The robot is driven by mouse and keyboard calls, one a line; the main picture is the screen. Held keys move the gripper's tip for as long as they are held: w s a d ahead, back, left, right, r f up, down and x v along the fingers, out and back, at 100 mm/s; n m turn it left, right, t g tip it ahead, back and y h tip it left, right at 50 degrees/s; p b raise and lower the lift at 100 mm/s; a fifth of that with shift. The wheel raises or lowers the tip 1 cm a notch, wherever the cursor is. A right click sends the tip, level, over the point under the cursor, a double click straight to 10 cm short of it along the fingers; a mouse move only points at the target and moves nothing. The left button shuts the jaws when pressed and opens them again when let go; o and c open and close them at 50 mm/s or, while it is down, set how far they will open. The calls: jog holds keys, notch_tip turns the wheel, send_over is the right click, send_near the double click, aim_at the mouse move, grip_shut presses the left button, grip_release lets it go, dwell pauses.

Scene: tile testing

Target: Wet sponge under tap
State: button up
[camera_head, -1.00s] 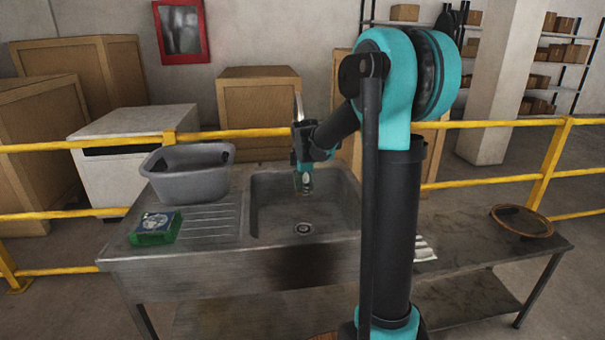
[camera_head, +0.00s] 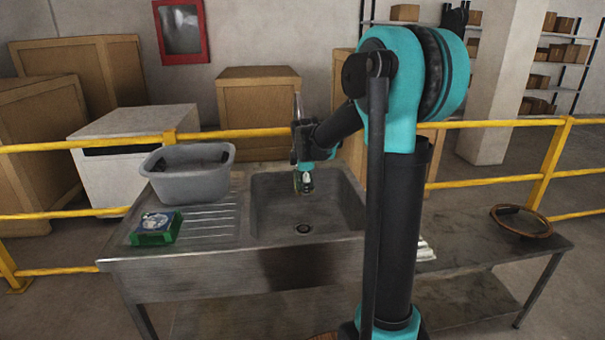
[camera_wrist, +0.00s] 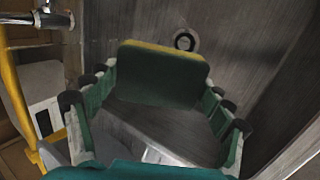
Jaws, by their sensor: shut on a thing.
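In the wrist view a sponge (camera_wrist: 160,75), dark green with a yellow layer along its far edge, sits between the fingers of my gripper (camera_wrist: 163,90). The gripper is shut on it. In the head view my gripper (camera_head: 304,182) hangs over the back part of the sink basin (camera_head: 320,207), above the basin floor. The sponge is small and hard to make out there. A metal tap (camera_wrist: 35,18) shows at the top left of the wrist view, apart from the sponge. I cannot tell whether water runs.
A grey tub (camera_head: 188,182) and a green box (camera_head: 156,229) stand on the drainboard left of the basin. A yellow railing (camera_head: 260,133) runs behind the sink. A round tray (camera_head: 521,222) lies on the low table at right.

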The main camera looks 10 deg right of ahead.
jog(key=shift+s+a+r, duration=0.1)
jog(key=shift+s+r, duration=0.75)
jog(key=shift+s, duration=0.2)
jog(key=shift+s+a+r, duration=0.1)
jog(key=shift+s+r, duration=0.7)
jog(key=shift+s, duration=0.2)
jog(key=shift+s, duration=0.1)
